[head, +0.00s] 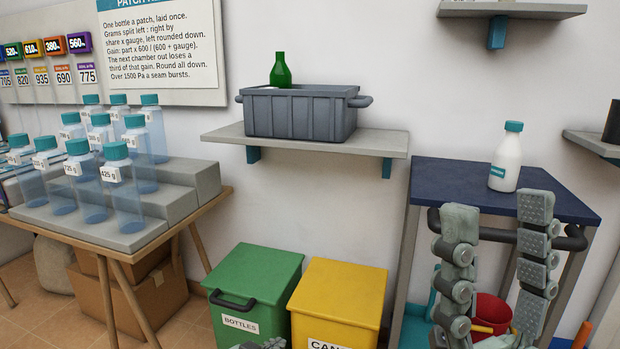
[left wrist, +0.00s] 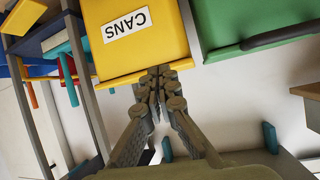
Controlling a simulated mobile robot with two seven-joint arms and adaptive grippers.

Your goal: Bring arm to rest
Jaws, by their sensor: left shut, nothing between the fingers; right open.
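My left gripper (left wrist: 158,76) is shut with nothing in it. In the left wrist view its fingertips overlap the edge of the yellow bin labelled CANS (left wrist: 175,45); I cannot tell whether they touch it. In the head view only a small part of the left gripper (head: 262,344) shows at the bottom edge, in front of the green and yellow bins. My right gripper (head: 497,208) stands upright at the right of the head view, its two fingers wide apart and empty. It is in front of the dark blue table (head: 450,180).
A white bottle (head: 506,162) stands on the blue table. A green bin labelled BOTTLES (head: 255,275) stands left of the yellow bin (head: 340,290). A shelf (head: 220,134) holds a grey crate (head: 300,112) with a green bottle (head: 280,72). Several blue bottles stand on a stepped grey stand (head: 185,175).

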